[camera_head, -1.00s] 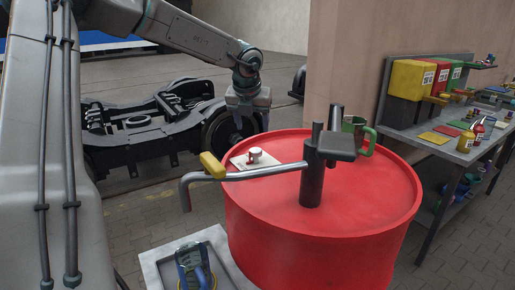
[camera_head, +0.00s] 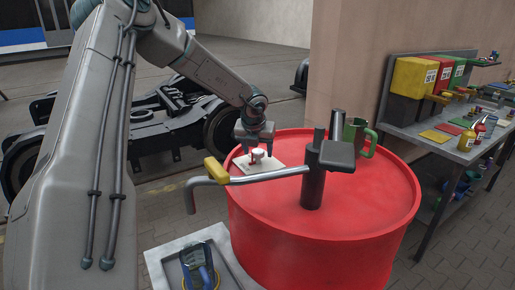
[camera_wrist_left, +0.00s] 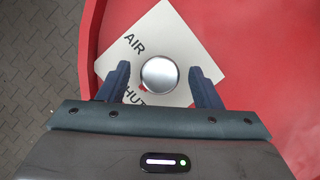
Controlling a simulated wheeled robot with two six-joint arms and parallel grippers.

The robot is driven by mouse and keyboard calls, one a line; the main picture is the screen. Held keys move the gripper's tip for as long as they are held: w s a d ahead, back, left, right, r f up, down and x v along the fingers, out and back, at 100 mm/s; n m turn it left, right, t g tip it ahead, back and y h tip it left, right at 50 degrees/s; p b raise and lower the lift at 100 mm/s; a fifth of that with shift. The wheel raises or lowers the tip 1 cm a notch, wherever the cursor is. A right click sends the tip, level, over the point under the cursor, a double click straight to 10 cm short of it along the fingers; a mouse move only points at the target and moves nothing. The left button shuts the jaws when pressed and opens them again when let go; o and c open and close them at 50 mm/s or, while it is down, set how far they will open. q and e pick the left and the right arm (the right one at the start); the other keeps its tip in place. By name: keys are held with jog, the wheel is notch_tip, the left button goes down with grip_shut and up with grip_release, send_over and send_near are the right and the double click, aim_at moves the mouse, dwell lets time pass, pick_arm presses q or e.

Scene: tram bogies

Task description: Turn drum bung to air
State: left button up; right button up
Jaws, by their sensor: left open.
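The red drum (camera_head: 330,222) stands upright in the middle of the head view. The drum bung (camera_head: 257,153) has a pale round top and a red part beside it, on a white label plate (camera_head: 275,162) on the drum lid. In the left wrist view the bung (camera_wrist_left: 159,74) is a silver disc, and the plate (camera_wrist_left: 155,28) reads AIR and, partly covered, what looks like SHUT. My left gripper (camera_head: 256,151) is open, pointing down over the bung. Its fingers (camera_wrist_left: 158,85) are on either side of the bung, with gaps. My right gripper is not in view.
A grey tray (camera_head: 165,262) is at the drum's front left.

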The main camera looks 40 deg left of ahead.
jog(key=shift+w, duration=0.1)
pick_arm(q)
jog(key=c, duration=1)
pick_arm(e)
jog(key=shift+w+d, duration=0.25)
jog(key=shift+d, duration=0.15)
